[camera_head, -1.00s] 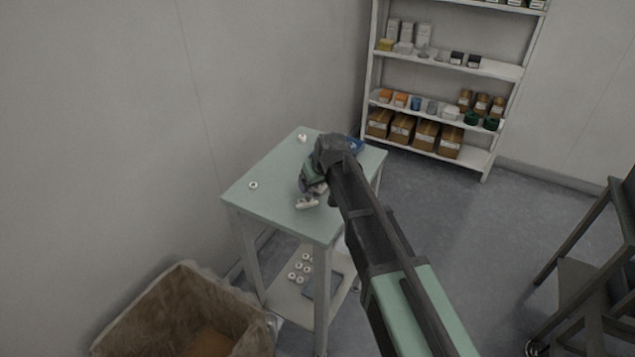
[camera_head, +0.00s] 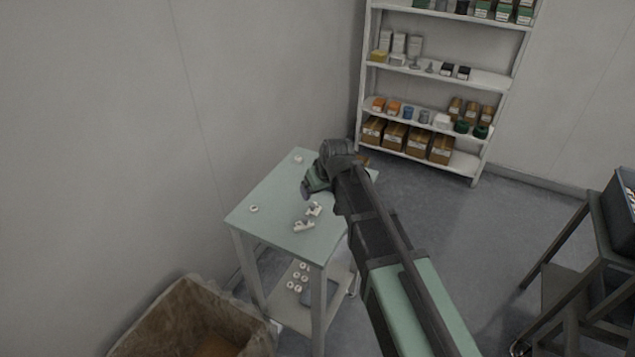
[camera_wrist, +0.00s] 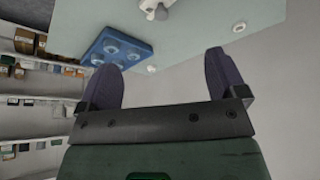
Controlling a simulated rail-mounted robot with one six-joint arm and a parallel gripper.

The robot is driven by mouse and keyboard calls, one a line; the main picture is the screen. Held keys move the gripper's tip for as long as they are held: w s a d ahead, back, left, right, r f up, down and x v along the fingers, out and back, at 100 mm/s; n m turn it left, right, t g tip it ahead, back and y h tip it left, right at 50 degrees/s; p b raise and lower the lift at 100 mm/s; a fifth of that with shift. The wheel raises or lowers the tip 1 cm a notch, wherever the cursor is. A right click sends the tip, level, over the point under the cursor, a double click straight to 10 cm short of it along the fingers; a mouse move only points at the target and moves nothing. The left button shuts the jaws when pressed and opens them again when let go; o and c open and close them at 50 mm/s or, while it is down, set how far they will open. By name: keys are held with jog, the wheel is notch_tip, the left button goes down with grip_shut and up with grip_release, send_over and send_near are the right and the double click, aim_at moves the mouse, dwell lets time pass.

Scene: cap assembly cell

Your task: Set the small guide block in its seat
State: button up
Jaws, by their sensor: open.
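My gripper (camera_head: 308,188) is over the small green-topped table (camera_head: 268,205), behind two white pieces there. The nearer white piece (camera_head: 303,226) lies on the tabletop. A smaller white piece (camera_head: 314,209) sits right by it; I cannot tell whether they touch, or which is the guide block. Part of a white piece (camera_wrist: 155,9) shows at the top of the wrist view. The seat cannot be made out clearly.
A blue plate with round studs (camera_wrist: 117,48) shows in the wrist view; my arm hides it in the head view. White rings (camera_head: 254,209) (camera_head: 298,159) lie on the tabletop, several more on the lower shelf. A bin (camera_head: 190,320) stands in front; shelving (camera_head: 430,70) stands behind.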

jog(key=s+d+m+g+h, duration=0.1)
jog(key=s+d+m+g, duration=0.1)
jog(key=s+d, duration=0.6)
jog(key=s+d+f+m+g+h, duration=0.1)
jog(key=s+d+m+g, duration=0.1)
jog(key=s+d, duration=0.6)
jog(key=s+m, duration=0.1)
jog(key=s, duration=0.4)
jog(key=shift+d+f+m, duration=0.15)
jog(key=shift+f+m, duration=0.15)
jog(key=shift+c, duration=0.3)
